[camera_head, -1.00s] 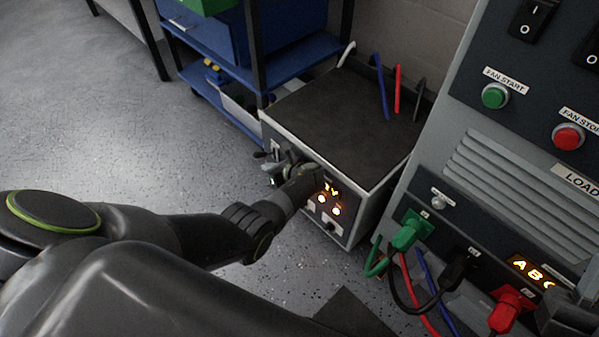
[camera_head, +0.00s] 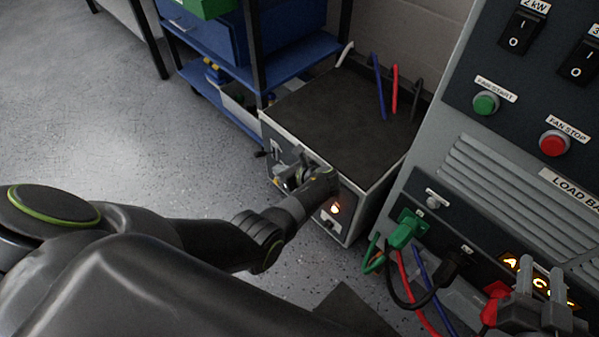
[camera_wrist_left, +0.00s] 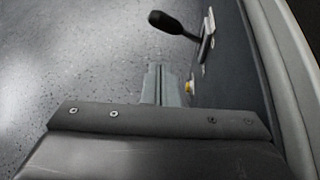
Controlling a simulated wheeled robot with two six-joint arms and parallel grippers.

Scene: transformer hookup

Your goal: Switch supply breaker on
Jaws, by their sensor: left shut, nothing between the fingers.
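The supply box (camera_head: 340,125) is a low grey cabinet with a dark top. In the left wrist view, a black-handled lever (camera_wrist_left: 175,22) sticks out from a plate on its dark front face. The lever handle also shows in the head view (camera_head: 261,154). My left gripper (camera_head: 283,176) is shut and empty, close to that front face. Its fingertips (camera_wrist_left: 166,82) are below the lever in the wrist view, apart from it, beside a small yellow part (camera_wrist_left: 189,87). My right gripper (camera_head: 540,280) is open at the lower right.
The load bank (camera_head: 510,180) stands at the right with green, black and red plugs and cables in front. A blue shelf cart (camera_head: 300,55) stands behind the supply box. The floor at the left is clear.

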